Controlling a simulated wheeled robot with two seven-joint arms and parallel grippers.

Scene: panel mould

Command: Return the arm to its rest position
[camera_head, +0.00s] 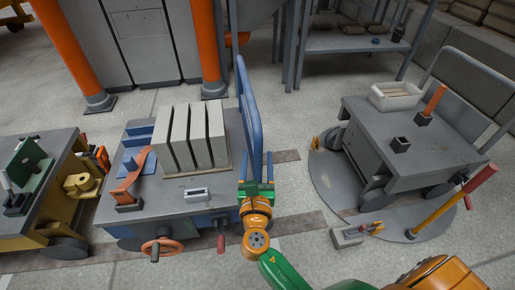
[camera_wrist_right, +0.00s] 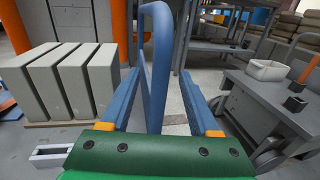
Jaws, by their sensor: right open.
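My right gripper (camera_head: 256,160) is in the head view at the right end of the middle cart, beside its blue tube handle (camera_head: 248,95). Its two blue fingers stand wide apart with nothing held. In the wrist view the open gripper (camera_wrist_right: 160,78) shows the handle (camera_wrist_right: 157,35) rising in the gap between the fingers; I cannot tell how far beyond them it stands. My right arm (camera_head: 285,272) reaches in from the bottom right. My left gripper is not in view.
The blue-grey cart (camera_head: 225,195) carries grey slabs (camera_head: 195,140) and a small pale frame (camera_head: 197,195). A grey cart (camera_head: 365,115) with a white bin (camera_head: 396,97) stands right, on a round floor plate (camera_head: 340,185). A yellow-based cart (camera_head: 60,200) stands left. Floor between the middle and right carts is mostly clear.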

